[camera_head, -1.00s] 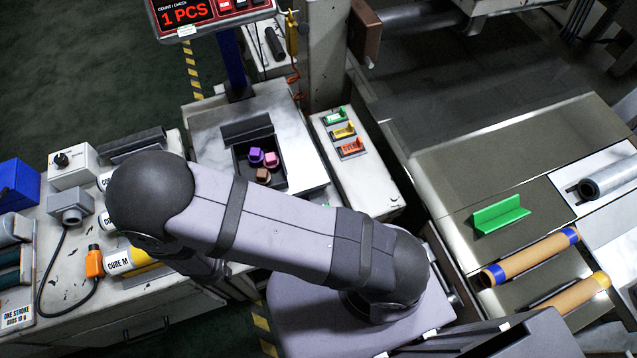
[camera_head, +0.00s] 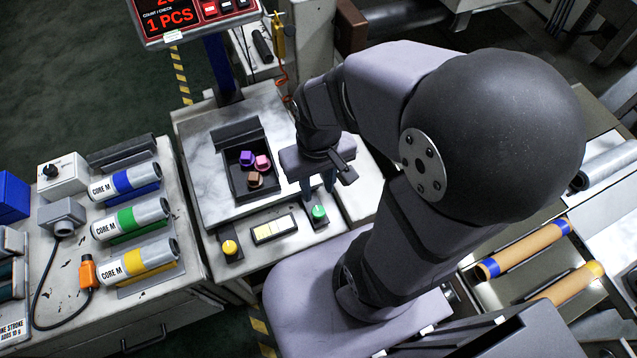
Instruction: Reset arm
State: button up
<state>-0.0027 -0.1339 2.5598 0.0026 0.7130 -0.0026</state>
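My arm reaches from the lower middle up and over to the scale bench. My gripper (camera_head: 318,186) points down just behind the green button (camera_head: 319,212) at the bench's front right. Two dark fingers show below the gripper body with a gap between them, and I see nothing held. I cannot tell whether a fingertip touches the bench. A yellow button (camera_head: 230,247) and a small panel with pale yellow cells (camera_head: 274,229) lie to the left of the green button.
A black tray (camera_head: 236,184) holds purple, pink and brown pieces. Several CORE M rolls (camera_head: 138,261) lie on the left bench beside an orange-tipped cable (camera_head: 87,272). Brown tubes (camera_head: 522,250) lie at the right. A red count display (camera_head: 172,18) stands behind.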

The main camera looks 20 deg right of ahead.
jog(key=shift+s+d, duration=0.1)
notch_tip(320, 180, up, 10)
jog(key=p, duration=0.9)
jog(key=shift+f+p, duration=0.2)
jog(key=shift+p, duration=0.1)
dwell(0.4)
